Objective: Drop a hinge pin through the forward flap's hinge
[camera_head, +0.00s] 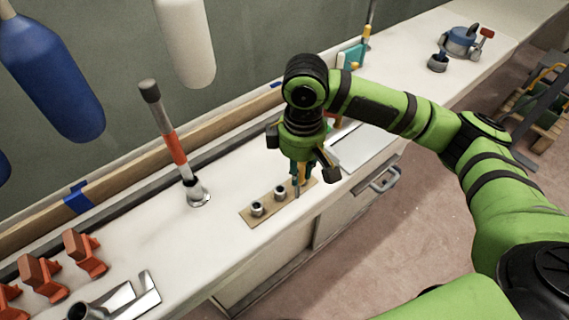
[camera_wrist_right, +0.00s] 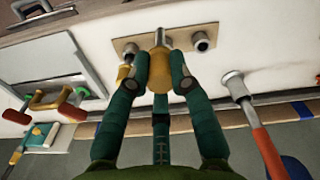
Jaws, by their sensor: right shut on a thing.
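My right gripper (camera_head: 299,178) is shut on a yellow-handled pin with a metal shank; its yellow grip (camera_wrist_right: 159,78) shows between the teal fingers in the wrist view. A second yellow-topped piece (camera_wrist_right: 125,73) shows beside the left finger in the wrist view, near another socket (camera_wrist_right: 130,48). I cannot tell whether the held pin touches the board. I cannot make out the forward flap's hinge. My left gripper is not in view.
A rod with an orange band (camera_head: 174,140) leans in a round metal base left of the board. Orange brackets (camera_head: 82,255) stand at the front left. A blue-topped piece (camera_head: 461,40) stands at the far right. Blue and white fenders hang behind. Bench between is clear.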

